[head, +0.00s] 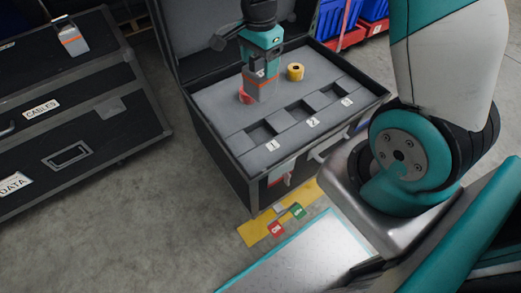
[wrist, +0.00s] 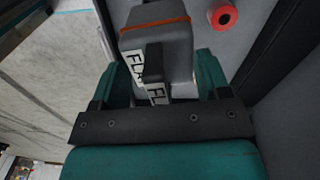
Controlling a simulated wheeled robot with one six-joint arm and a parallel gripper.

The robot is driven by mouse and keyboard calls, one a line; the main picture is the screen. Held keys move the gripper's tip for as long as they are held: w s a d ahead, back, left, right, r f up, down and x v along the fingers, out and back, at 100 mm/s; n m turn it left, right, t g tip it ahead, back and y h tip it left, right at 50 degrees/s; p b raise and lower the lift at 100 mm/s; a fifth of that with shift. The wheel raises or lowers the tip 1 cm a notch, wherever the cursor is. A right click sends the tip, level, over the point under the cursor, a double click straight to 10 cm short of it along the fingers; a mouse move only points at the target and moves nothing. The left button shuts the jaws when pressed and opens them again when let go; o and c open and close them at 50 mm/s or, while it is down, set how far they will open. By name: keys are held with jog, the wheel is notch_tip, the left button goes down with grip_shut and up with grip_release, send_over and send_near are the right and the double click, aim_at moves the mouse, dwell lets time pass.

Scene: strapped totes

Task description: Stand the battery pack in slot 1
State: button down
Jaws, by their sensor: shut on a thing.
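My gripper (head: 262,62) is shut on a grey battery pack (head: 262,88) with an orange stripe. It points down over the grey foam of the open case (head: 220,120), behind slots 1 and 2. I cannot tell if the pack touches the foam. Slot 2 (head: 299,112) and slot 3 (head: 331,96) look empty too.
A yellow roll (head: 295,72) stands on the foam right of the pack. A red round thing (head: 245,97) lies left of it, partly hidden. The raised lid (head: 205,50) is behind. Another striped pack (head: 72,40) stands on the left case (head: 100,75). Tags lie on yellow floor tape (head: 262,232).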

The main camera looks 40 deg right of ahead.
jog(key=shift+d+f+m+b, duration=0.15)
jog(key=shift+f+m+b, duration=0.45)
jog(key=shift+m, duration=0.2)
notch_tip(320, 180, down, 20)
jog(key=b, duration=0.6)
